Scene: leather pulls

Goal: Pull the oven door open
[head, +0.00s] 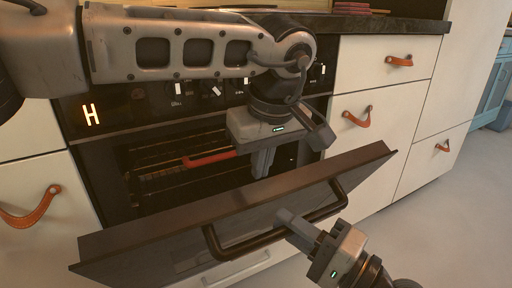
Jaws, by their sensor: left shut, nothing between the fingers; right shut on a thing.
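The oven door (190,233) is tilted partly open, its top edge leaning out from the black oven (115,155). A dark bar handle (262,241) runs along the door's outer face. My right gripper (287,217) is shut on the handle near its right part, reaching in from the lower right. My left gripper (262,172) is shut and empty, pointing down in front of the oven opening, behind the door's top edge. I cannot tell whether it touches the door. My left arm hides part of the control panel.
Inside the oven are racks and a red bar (209,158). White drawers (375,115) with leather pulls (357,119) stand to the right, and a white cabinet with a leather pull (30,209) stands to the left. Open floor (440,240) lies at the lower right.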

